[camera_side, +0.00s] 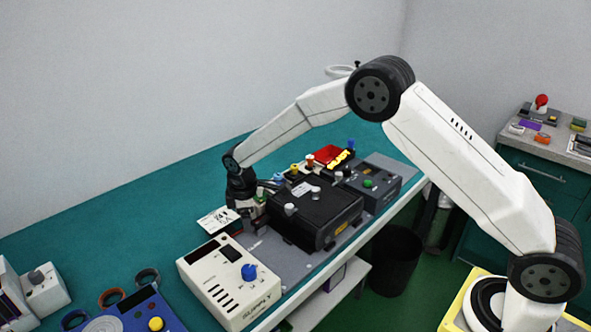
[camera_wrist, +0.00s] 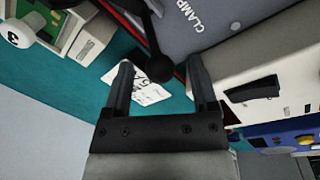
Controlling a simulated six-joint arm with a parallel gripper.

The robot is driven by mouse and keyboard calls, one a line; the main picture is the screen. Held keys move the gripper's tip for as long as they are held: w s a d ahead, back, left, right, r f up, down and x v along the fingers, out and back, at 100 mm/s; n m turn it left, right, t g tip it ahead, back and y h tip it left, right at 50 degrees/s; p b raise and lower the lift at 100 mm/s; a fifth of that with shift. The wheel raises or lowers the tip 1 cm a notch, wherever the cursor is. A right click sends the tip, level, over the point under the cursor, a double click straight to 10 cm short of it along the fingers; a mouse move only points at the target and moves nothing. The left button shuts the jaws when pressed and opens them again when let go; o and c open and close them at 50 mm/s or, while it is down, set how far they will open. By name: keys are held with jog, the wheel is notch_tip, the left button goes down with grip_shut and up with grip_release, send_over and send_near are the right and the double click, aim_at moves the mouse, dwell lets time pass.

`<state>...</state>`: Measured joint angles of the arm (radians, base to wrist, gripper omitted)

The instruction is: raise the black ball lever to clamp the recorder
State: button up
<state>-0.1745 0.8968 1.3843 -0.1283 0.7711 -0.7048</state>
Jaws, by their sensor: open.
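The black ball lever (camera_wrist: 160,68) shows in the wrist view, its dark arm running up from the ball beside the word CLAMP on a grey plate (camera_wrist: 215,30). My gripper (camera_wrist: 160,64) is open, and the ball appears between its two fingertips. I cannot tell whether either finger touches it. In the side view my gripper (camera_side: 250,210) is low at the left end of the black recorder (camera_side: 318,212), which lies on the grey plate. The lever is hidden or too small to tell there.
A cream SUPPLY box (camera_side: 228,280) with a blue knob stands close in front of my gripper. A white card (camera_side: 219,220) lies behind that box. A dark grey box (camera_side: 370,185) with a green button is right of the recorder. The green bench at left is mostly clear.

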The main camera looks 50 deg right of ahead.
grip_shut()
dwell(1.4)
